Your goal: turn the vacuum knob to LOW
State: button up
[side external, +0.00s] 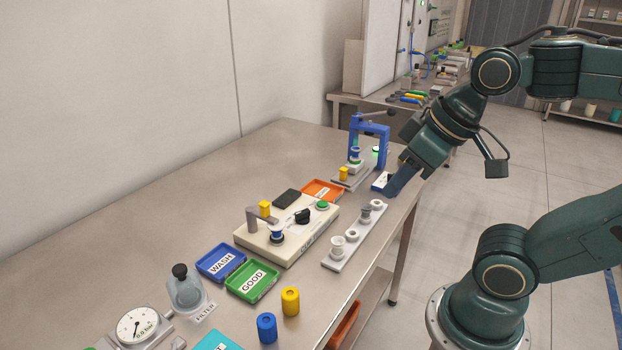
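The black knob (302,215) sits on a pale dial patch on top of the beige vacuum box (270,246), near the middle of the table. The dial's markings are too small to read, so I cannot tell its setting. My gripper (391,192) is to the right of the box and apart from the knob, at the table's right edge beside the blue press. Its blue fingers point down and left. They overlap in this view, so the gap between them is hidden.
A grey rack with white cups (351,236) lies between the box and the table's right edge. The blue press (369,134) stands behind, with an orange tray (322,190) nearby. Blue (221,262) and green (253,280) trays, a gauge (137,325) and cylinders occupy the front. The table's left side is clear.

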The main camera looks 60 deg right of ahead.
jog(key=shift+o, duration=1)
jog(key=shift+w+r, duration=0.1)
jog(key=shift+w, duration=0.1)
jog(key=n+g, duration=0.6)
jog(key=n, duration=0.8)
send_over(303, 211)
notch_tip(303, 211, down, 8)
jog(key=r, duration=0.1)
jog(key=shift+f, duration=0.25)
jog(key=shift+m, duration=0.3)
notch_tip(303, 211, down, 14)
jog(key=shift+r, duration=0.1)
jog(key=shift+c, duration=0.3)
grip_shut()
